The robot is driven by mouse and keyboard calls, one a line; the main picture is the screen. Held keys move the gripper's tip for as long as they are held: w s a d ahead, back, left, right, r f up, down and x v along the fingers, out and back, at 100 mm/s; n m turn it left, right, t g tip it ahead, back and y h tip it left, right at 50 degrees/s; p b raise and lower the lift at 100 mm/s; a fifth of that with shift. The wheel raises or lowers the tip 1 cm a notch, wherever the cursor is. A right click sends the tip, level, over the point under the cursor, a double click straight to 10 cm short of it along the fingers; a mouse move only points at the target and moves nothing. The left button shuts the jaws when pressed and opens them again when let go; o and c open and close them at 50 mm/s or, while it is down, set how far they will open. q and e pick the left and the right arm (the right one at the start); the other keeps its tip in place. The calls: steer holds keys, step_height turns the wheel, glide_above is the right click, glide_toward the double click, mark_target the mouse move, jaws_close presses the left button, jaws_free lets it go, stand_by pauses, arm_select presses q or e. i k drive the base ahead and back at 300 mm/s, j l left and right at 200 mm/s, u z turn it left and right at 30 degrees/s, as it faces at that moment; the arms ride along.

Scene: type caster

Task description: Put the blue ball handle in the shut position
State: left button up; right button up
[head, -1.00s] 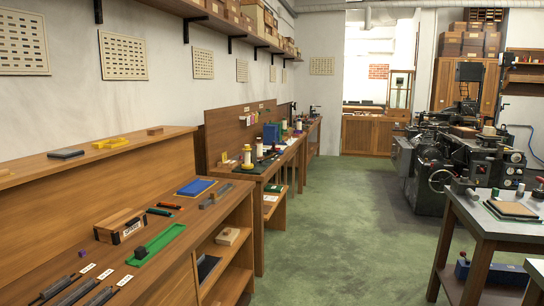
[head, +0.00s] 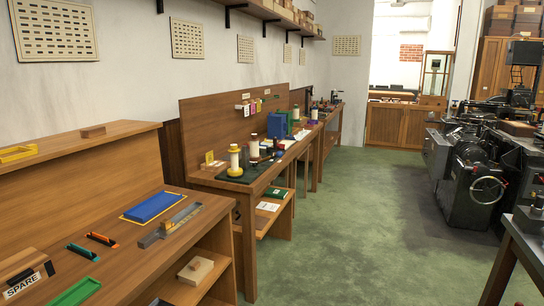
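I cannot make out a blue ball handle in the head view. A dark type-casting machine (head: 475,170) stands at the right, partly cut off by the frame edge. It has a handwheel (head: 487,190) with a small reddish knob, and its other levers are too small to tell apart. Neither of my grippers is in view.
A wooden bench (head: 190,262) runs along the left, with a blue pad (head: 153,207) and tools. A second bench (head: 245,200) stands beyond it with spools and a blue box (head: 278,125). A dark-topped table (head: 522,240) juts in at right. The green floor (head: 365,230) between is clear.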

mark_target(279, 154)
steer(key=i+l+u, duration=0.1)
steer(key=i+l, duration=1)
steer(key=i+u, duration=0.1)
steer(key=i, duration=0.15)
